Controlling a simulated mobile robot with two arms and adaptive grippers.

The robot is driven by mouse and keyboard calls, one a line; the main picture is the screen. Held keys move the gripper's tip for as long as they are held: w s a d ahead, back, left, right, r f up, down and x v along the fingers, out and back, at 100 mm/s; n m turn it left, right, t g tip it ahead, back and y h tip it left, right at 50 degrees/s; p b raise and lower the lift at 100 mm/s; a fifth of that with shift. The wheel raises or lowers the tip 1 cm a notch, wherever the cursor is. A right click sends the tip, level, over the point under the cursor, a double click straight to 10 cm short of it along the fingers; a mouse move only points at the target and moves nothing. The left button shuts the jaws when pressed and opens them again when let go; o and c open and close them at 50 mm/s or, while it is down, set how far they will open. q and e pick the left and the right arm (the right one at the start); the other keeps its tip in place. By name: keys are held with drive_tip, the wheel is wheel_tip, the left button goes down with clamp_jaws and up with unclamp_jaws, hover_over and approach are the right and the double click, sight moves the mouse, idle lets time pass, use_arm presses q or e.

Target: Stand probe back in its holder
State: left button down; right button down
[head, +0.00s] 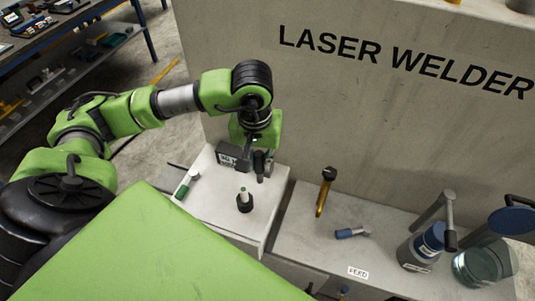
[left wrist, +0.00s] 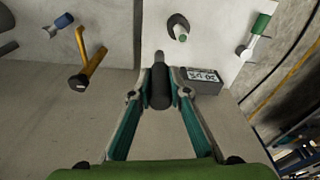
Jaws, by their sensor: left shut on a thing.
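My left gripper (head: 262,168) is above the white surface and shut on a dark cylinder. In the left wrist view the cylinder (left wrist: 160,88) sits between the teal fingers. A grey box with a label (head: 233,156) is right beside it; I cannot tell if they are joined. A dark round holder (head: 244,204) stands on the white surface below, with a green-tipped piece upright in it. A green-and-white probe-like piece (head: 187,184) lies to its left. A blue-and-grey piece (head: 352,232) lies on the grey bench. I cannot tell which is the probe. My right gripper is out of view.
An orange tool with a dark head (head: 323,190) is on the grey bench (head: 300,235). A blue-topped canister (head: 422,247) and a glass jar (head: 480,265) stand at the right. The laser welder's wall (head: 350,110) rises behind. Shelves (head: 70,70) are at the far left.

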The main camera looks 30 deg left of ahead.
use_arm(q)
drive_tip(key=w+a+f+b, duration=0.1)
drive_tip(key=w+f+b, duration=0.1)
drive_tip(key=w+f, duration=0.1)
drive_tip(key=w+a+f+b, duration=0.2)
drive_tip(key=w+f, duration=0.2)
drive_tip(key=f, duration=0.1)
drive_tip(key=w+a+f+b, duration=0.2)
drive_tip(key=w+f, duration=0.1)
drive_tip(key=f, duration=0.1)
drive_tip(key=shift+w+a+f, duration=0.1)
drive_tip(key=shift+w, duration=0.25)
drive_tip(key=shift+f, duration=0.2)
drive_tip(key=c, duration=1.9)
unclamp_jaws()
drive_tip(key=shift+r, duration=0.1)
